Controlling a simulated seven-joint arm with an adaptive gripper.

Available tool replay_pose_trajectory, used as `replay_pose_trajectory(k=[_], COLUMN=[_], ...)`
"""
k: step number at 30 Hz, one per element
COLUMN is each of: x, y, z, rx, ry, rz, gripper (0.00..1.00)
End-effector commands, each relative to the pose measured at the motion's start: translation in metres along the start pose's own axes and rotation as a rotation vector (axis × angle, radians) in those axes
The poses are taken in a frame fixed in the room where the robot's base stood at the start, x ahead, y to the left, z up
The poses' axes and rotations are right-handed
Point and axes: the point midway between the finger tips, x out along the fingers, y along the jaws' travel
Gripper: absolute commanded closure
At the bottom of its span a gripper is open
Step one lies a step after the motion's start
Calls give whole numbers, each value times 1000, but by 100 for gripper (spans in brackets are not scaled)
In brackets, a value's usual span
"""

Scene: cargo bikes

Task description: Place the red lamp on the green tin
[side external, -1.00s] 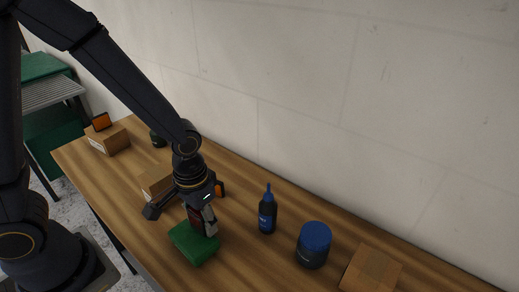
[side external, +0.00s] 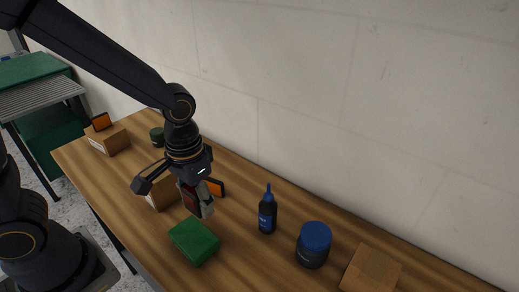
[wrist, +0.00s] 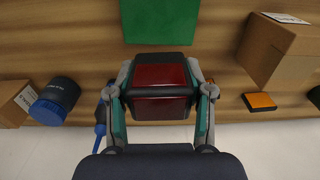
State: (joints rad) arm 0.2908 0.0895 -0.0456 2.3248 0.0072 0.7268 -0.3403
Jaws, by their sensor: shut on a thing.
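My gripper (side external: 196,201) is shut on the red lamp (wrist: 160,78), a dark-framed block with red faces. In the wrist view the lamp sits between both fingers; in the side view the lamp (side external: 190,199) is partly covered by the fingers. A green box-shaped tin (side external: 194,241) lies flat on the table, in front of and below my gripper. In the wrist view the tin (wrist: 160,20) is at the top edge, beyond the lamp. The lamp is held apart from the tin, and the tin's top looks bare.
A cardboard box (side external: 162,192) and an orange-faced item (side external: 215,187) are close behind my gripper. A dark bottle with a blue tip (side external: 267,212), a blue-lidded jar (side external: 313,246) and another box (side external: 371,270) stand to the right. A small dark green jar (side external: 157,137) is farther back.

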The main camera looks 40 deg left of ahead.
Motion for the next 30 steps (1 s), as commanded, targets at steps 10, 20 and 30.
replay_pose_trajectory(k=[10, 20, 30], x=[50, 61, 64], y=[-1, 0, 0], z=[1, 0, 0], rx=[-1, -1, 0], ry=[-6, 1, 0], rz=[-2, 0, 0], gripper=[91, 91, 30])
